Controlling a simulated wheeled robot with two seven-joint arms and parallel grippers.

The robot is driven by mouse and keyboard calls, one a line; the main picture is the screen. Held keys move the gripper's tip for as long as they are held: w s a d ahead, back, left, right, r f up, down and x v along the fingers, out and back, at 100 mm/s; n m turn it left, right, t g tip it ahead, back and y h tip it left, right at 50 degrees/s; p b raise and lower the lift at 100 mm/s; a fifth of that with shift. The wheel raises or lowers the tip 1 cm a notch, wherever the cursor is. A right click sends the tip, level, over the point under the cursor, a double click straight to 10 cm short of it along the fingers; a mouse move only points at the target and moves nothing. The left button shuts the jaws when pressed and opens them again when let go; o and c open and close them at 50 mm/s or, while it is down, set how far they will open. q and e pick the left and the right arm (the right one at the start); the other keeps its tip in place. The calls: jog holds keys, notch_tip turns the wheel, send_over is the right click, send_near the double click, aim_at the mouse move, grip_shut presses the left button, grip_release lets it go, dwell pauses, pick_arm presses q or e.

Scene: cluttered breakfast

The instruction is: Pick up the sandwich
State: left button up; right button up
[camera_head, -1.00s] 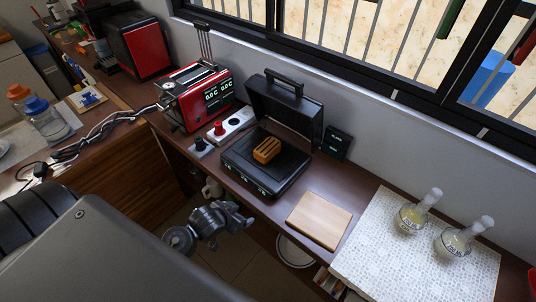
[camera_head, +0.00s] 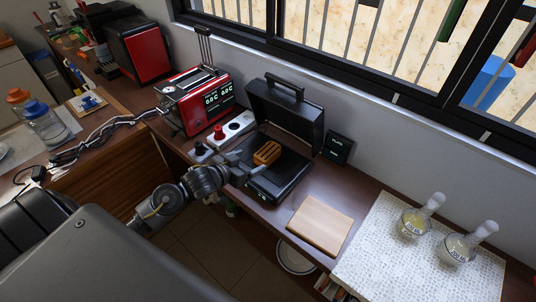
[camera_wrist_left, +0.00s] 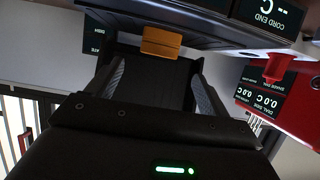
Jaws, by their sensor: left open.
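The sandwich (camera_head: 267,153), toasted brown with ridges, lies on the black lower plate of the open sandwich press (camera_head: 270,184). It also shows in the left wrist view (camera_wrist_left: 161,42), centred just beyond the fingertips. My left gripper (camera_head: 250,164) is at the left side of the press, pointing at the sandwich. In the left wrist view the fingers (camera_wrist_left: 160,67) are spread apart with nothing between them. Part of the press's left side is hidden behind the gripper. My right gripper is not in view.
The raised press lid (camera_head: 286,112) stands behind the sandwich. A red toaster (camera_head: 196,99) and a white socket strip (camera_head: 233,127) are to the left. A wooden board (camera_head: 319,224) lies to the right, then a pale mat with two flasks (camera_head: 415,222).

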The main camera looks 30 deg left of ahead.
aim_at(264, 154)
pick_arm(q)
jog(key=x, duration=1)
jog(key=shift+s+d+p, duration=0.1)
jog(key=shift+d+p, duration=0.05)
jog(key=shift+p, duration=0.2)
jog(key=c, duration=1.1)
jog(key=shift+r, duration=0.1)
